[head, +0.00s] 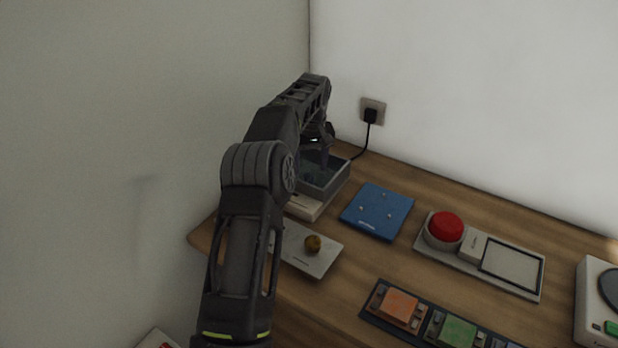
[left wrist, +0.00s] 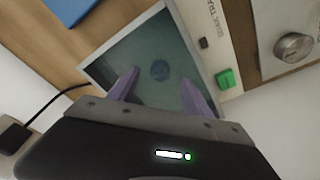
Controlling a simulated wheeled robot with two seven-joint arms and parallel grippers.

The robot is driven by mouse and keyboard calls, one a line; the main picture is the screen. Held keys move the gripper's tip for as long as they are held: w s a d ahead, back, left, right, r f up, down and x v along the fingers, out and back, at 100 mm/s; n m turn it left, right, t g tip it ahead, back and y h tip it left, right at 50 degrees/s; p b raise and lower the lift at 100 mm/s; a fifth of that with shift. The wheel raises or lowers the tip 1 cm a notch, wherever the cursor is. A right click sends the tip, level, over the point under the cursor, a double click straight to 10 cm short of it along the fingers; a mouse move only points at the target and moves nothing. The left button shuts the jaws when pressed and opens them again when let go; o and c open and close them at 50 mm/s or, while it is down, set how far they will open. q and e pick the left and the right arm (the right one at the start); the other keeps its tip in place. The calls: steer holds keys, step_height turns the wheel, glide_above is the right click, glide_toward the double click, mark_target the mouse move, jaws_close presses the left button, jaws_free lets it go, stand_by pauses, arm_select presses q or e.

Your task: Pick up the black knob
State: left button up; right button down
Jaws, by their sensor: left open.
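A grey-rimmed box (head: 327,185) on a cream base stands at the table's back left; in the left wrist view its rim (left wrist: 99,70) frames a dull green inside. A dark round thing (left wrist: 160,70), possibly the black knob, shows blurred within it. My left gripper (head: 322,142) is over the box, pointing down, open and empty. In the left wrist view its two purple-grey fingers (left wrist: 160,80) stand on either side of the round thing; I cannot tell how far above it they are. My right gripper is not in view.
A wall socket with black plug (head: 371,114) is behind. Walls close in behind and at left.

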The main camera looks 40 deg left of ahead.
mark_target(309, 176)
arm_select(q)
steer(key=f, duration=0.2)
steer(key=f+p, duration=0.1)
steer(key=f, duration=0.1)
steer(key=shift+w+a, duration=0.2)
steer(key=shift+a, duration=0.05)
jaws_close()
stand_by(0.7)
